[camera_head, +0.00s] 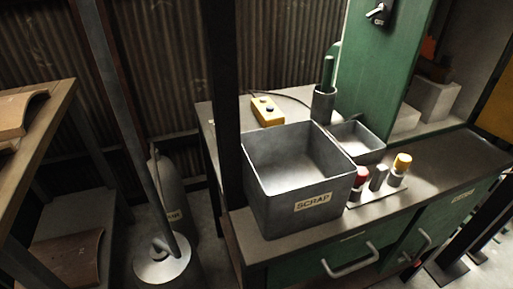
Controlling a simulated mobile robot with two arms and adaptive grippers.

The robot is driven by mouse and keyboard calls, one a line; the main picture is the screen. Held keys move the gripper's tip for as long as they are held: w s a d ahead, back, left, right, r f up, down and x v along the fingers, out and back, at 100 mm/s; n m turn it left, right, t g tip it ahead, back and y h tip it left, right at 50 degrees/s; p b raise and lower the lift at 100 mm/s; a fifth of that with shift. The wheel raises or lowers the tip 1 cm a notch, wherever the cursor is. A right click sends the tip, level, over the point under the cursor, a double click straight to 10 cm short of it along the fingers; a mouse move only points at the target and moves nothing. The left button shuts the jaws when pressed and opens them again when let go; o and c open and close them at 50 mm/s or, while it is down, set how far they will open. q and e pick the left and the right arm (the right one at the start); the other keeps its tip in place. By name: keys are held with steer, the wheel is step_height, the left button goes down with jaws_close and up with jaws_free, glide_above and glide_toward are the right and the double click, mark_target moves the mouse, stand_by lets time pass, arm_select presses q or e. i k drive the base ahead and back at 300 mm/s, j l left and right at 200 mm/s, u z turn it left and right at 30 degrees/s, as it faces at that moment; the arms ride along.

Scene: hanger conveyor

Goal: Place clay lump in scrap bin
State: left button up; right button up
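The scrap bin (280,213) is an open grey metal box with a "SCRAP" label on its front. It stands upright on the workbench near its left front corner. Its visible inside looks empty. I see no clay lump in this view. Neither of my grippers shows in the view.
A black post (225,90) rises close to the bin's left. Behind the bin are a yellow button box (266,111) and a smaller grey tray (357,141). A wooden shelf (40,125) is at far left.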

mark_target(290, 186)
steer(key=k+l+u, duration=0.35)
steer(key=u, duration=0.15)
steer(key=k+l+u, duration=0.2)
steer(key=k+u, duration=0.3)
steer(key=i, duration=0.05)
